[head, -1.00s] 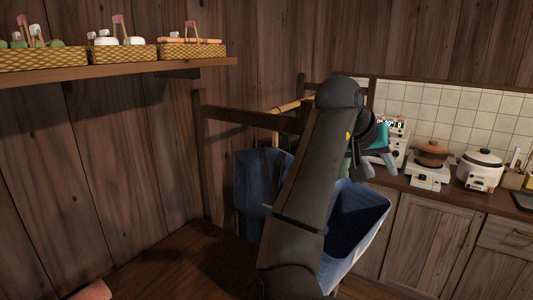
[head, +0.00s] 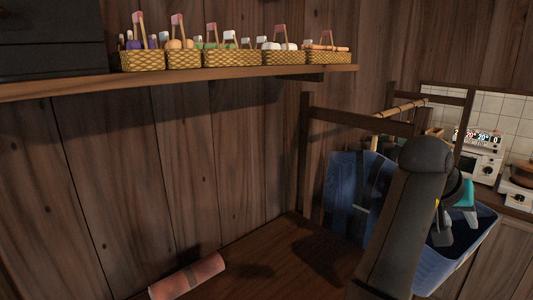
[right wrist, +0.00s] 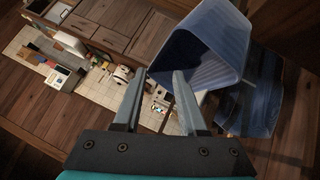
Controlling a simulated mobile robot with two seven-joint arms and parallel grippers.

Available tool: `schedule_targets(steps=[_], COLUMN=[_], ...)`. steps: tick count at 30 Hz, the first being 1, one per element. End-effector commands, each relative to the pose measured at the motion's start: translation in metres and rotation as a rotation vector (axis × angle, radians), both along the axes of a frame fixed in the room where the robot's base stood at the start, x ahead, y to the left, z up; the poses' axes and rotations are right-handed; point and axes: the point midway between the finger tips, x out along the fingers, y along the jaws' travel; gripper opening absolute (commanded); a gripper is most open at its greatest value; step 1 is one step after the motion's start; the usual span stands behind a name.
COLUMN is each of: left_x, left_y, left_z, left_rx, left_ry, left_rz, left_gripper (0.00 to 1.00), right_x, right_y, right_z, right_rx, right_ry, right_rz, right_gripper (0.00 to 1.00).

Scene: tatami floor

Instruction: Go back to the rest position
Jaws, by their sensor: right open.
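My right gripper (right wrist: 158,88) is open in the right wrist view, its two grey fingers apart with nothing between them. In the head view the right gripper (head: 449,230) shows partly behind my dark right arm, in front of a blue bin. The blue bin (right wrist: 208,52) lies beyond the fingers in the right wrist view and also shows in the head view (head: 470,255). My left gripper is in neither view.
A wall shelf (head: 200,78) holds several woven baskets (head: 185,59) at the upper left. A rolled reddish mat (head: 188,277) lies on the dark wooden surface (head: 270,262) below. A wooden frame (head: 306,150) stands by the bins. A kitchen counter with an oven (head: 480,160) is at the right.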

Motion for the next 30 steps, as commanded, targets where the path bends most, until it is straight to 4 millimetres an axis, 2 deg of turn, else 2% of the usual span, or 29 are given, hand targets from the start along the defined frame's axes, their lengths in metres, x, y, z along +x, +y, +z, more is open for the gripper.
schedule_targets(steps=[1,4,11,17,24,30], left_x=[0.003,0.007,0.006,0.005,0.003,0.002], left_y=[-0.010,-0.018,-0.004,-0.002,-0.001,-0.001], left_z=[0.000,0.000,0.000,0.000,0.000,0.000], left_rx=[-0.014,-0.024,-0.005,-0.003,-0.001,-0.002], left_ry=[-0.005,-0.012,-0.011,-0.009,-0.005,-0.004], left_rz=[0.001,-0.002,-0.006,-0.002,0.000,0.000], left_gripper=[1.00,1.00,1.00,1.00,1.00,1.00], right_x=[-0.003,-0.009,-0.030,-0.059,-0.116,-0.173], right_y=[0.001,0.003,0.020,0.051,0.106,0.156], right_z=[-0.013,-0.039,-0.102,-0.157,-0.219,-0.254], right_rx=[-0.009,-0.020,-0.030,0.005,0.122,0.262], right_ry=[0.006,0.011,0.035,0.074,0.151,0.221], right_rz=[0.016,0.055,0.201,0.363,0.580,0.734], right_gripper=[0.41,0.41,0.41,0.41,0.41,0.41])
